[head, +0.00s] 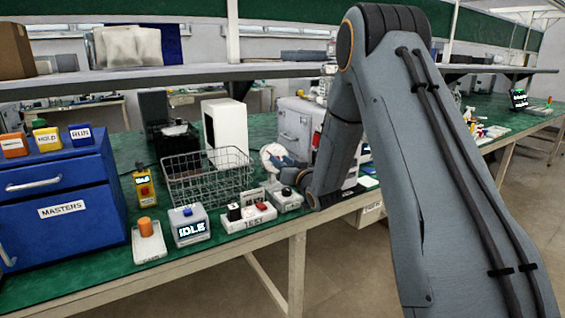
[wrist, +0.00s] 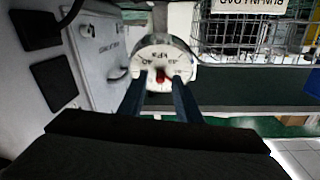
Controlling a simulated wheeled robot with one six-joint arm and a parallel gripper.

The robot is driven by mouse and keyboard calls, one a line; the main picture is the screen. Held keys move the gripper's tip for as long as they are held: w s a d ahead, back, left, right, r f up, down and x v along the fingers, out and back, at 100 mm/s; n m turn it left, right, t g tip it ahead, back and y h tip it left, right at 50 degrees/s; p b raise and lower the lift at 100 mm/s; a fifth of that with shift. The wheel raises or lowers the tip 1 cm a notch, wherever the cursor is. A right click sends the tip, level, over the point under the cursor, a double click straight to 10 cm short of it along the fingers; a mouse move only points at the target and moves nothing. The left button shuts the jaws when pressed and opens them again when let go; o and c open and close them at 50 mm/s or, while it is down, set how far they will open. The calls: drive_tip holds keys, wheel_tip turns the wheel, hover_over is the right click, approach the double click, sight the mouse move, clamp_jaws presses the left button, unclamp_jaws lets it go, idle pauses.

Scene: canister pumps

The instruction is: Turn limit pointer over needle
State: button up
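The round white gauge (head: 268,153) faces my gripper in the head view, partly hidden by it. In the wrist view the gauge (wrist: 152,56) appears upside down, with a kPa mark. A small red part (wrist: 160,76) stands near the lower middle of its face. The black needle and limit pointer are too small to tell apart. My gripper (wrist: 159,84) is open, one dark blue finger on each side of the red part, with gaps to it. I cannot tell how far the tips are from the face. In the head view my gripper (head: 285,162) is small and close to the gauge.
A grey cabinet (wrist: 98,60) stands beside the gauge. A wire basket (head: 207,180) is left of it in the head view. A switch box (head: 247,217), the IDLE box (head: 189,226) and an orange-knobbed block (head: 148,243) line the bench front.

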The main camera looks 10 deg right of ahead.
drive_tip(key=shift+s, duration=0.1)
drive_tip(key=v, duration=0.7)
drive_tip(key=shift+s+b, duration=0.3)
drive_tip(key=shift+b, duration=0.15)
drive_tip(key=s+f+g+h+p, duration=0.1)
drive_tip(key=s+f+g+h, duration=0.15)
drive_tip(key=s+g, duration=0.4)
drive_tip(key=s+f+g+h+p, duration=0.1)
drive_tip(key=s+f+g+h, duration=0.2)
drive_tip(key=s, duration=0.7)
drive_tip(key=s+a+g+y+p, duration=0.1)
drive_tip(key=s+g, duration=0.7)
drive_tip(key=s, duration=1.6)
drive_tip(key=shift+s+a+f+m, duration=0.15)
drive_tip(key=shift+a+f+m, duration=0.15)
drive_tip(key=shift+a, duration=0.4)
